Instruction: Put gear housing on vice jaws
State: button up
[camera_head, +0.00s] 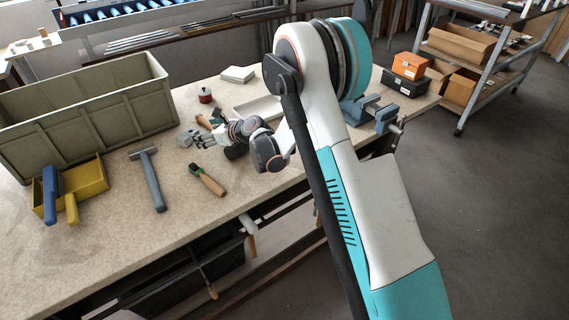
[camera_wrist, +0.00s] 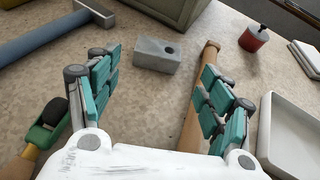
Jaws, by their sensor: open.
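My gripper (camera_wrist: 160,78) is open and empty, fingers spread wide. In the head view my gripper (camera_head: 203,138) is low over the bench beside the housing (camera_head: 184,139). The blue-grey vice (camera_head: 383,115) stands at the bench's right end, partly hidden behind my arm. Its jaws show only in part.
A wooden handle (camera_wrist: 197,100) lies under my right finger. A hammer (camera_head: 150,178), a green-and-wood tool (camera_head: 208,180), a red pot (camera_head: 205,96) and a white tray (camera_wrist: 300,140) lie around. A large crate (camera_head: 85,105) and yellow bin (camera_head: 92,178) stand left; boxes (camera_head: 405,80) stand behind the vice.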

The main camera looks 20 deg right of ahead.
jog(key=s+d+r+n+g+h, duration=0.15)
jog(key=s+d+r+n, duration=0.25)
jog(key=s+r+n, duration=0.45)
jog(key=s+d+r+n+h, duration=0.25)
jog(key=s+r+n, duration=0.25)
jog(key=s+r, duration=0.55)
jog(key=s+d+n+h, duration=0.1)
jog(key=s+d+n, duration=0.2)
jog(key=s, duration=0.6)
jog(key=s+d+f+n+g+h, duration=0.1)
jog(key=s+d+n, duration=0.3)
jog(key=s, duration=0.5)
jog(key=s+d+f+n+h, duration=0.1)
jog(key=s+d+n+h, duration=0.1)
jog(key=s+d+n, duration=0.2)
jog(key=s+n, duration=0.3)
jog(key=s, duration=0.2)
jog(key=shift+s+g, duration=0.2)
jog(key=shift+g, duration=0.15)
jog(key=shift+o, duration=0.2)
jog(key=shift+s+d+f+n, duration=0.1)
jog(key=shift+s+d+n, duration=0.15)
jog(key=shift+s, duration=0.1)
jog(key=shift+a, duration=0.1)
jog(key=shift+w, duration=0.1)
